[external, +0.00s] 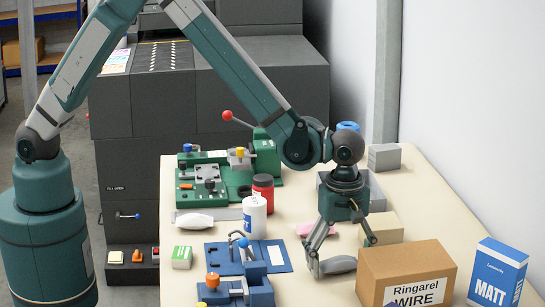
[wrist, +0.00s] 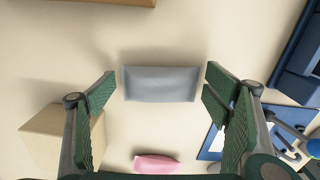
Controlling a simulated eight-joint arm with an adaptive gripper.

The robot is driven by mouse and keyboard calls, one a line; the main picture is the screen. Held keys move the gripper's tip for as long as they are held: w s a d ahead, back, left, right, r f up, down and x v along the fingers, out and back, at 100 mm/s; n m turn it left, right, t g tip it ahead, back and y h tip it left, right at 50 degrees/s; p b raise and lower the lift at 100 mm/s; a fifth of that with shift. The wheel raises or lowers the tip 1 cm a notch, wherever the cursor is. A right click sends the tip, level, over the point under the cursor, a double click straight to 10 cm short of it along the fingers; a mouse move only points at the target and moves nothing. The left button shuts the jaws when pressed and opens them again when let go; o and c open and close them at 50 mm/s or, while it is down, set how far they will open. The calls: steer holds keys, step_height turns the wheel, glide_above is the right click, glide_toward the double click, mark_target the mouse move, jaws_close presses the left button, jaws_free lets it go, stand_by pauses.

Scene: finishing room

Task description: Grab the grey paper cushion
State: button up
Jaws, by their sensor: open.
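The grey paper cushion (wrist: 160,84) lies flat on the cream tabletop in the wrist view, with its long side running across the picture. It also shows in the external view (external: 340,265), low between my gripper's fingers and partly covered by one. My gripper (external: 339,257) points down over it. In the wrist view my gripper (wrist: 159,86) is open, with a green ribbed finger pad beyond each short end of the cushion. There are gaps on both sides, and nothing is held.
A pink item (wrist: 156,163) and a beige block (wrist: 58,138) lie close by. The cardboard wire box (external: 405,275) stands to the cushion's right in the external view. A blue fixture (external: 248,257) is to its left. Bare tabletop surrounds the cushion.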

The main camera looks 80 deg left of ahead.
mark_target(340, 261)
stand_by(0.5)
steer(key=c, duration=0.8)
steer(key=shift+r, duration=0.15)
steer(key=shift+r+p, duration=0.35)
steer(key=shift+r, duration=4.5)
